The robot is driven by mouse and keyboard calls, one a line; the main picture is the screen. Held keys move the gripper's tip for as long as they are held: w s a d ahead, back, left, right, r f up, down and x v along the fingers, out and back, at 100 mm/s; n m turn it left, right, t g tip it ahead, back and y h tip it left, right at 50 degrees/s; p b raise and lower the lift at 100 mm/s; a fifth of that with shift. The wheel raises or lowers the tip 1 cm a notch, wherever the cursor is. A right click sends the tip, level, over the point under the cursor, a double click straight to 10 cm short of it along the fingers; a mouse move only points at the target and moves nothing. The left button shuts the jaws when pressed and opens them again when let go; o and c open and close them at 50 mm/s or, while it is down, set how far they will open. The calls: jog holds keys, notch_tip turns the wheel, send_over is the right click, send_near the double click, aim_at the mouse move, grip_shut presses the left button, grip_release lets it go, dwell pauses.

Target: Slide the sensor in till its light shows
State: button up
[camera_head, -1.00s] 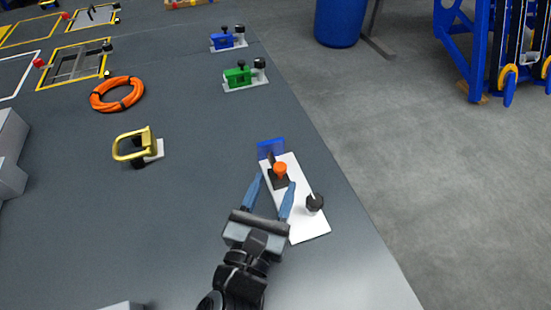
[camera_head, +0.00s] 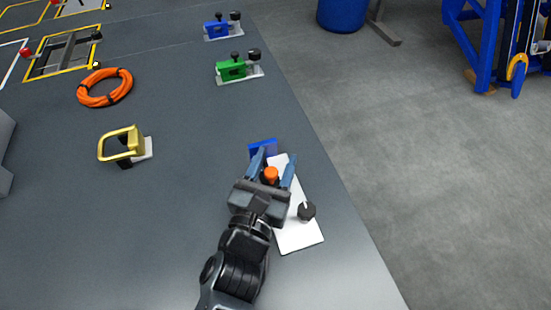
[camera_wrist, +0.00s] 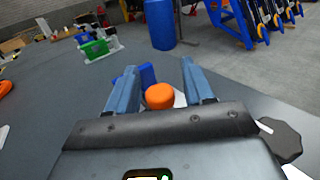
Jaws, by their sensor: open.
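The sensor fixture is a white plate (camera_head: 297,236) on the grey bench, with a blue block (camera_head: 263,148) at its far end and a black knob (camera_head: 306,211) at its right side. An orange cap (camera_head: 271,174), seemingly the sensor's top, stands near the blue block; it also shows in the wrist view (camera_wrist: 159,96). My gripper (camera_head: 273,162) is open, its two blue fingers on either side of the orange cap, with gaps visible in the wrist view. The sensor's body below the cap is hidden by my gripper. I see no lit light on it.
A gold handle (camera_head: 122,143) on a small base and an orange cable coil (camera_head: 104,88) lie to the left. Green (camera_head: 231,69) and blue (camera_head: 216,29) fixtures stand farther back. The bench's right edge is close to the white plate.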

jog(key=shift+c, duration=0.3)
jog(key=c, duration=0.9)
jog(key=shift+r, duration=0.1)
grip_shut()
jog(key=shift+w+r+b, duration=0.15)
jog(key=shift+b, duration=0.2)
jog(key=o, duration=1)
grip_release()
jog(key=shift+c, duration=0.2)
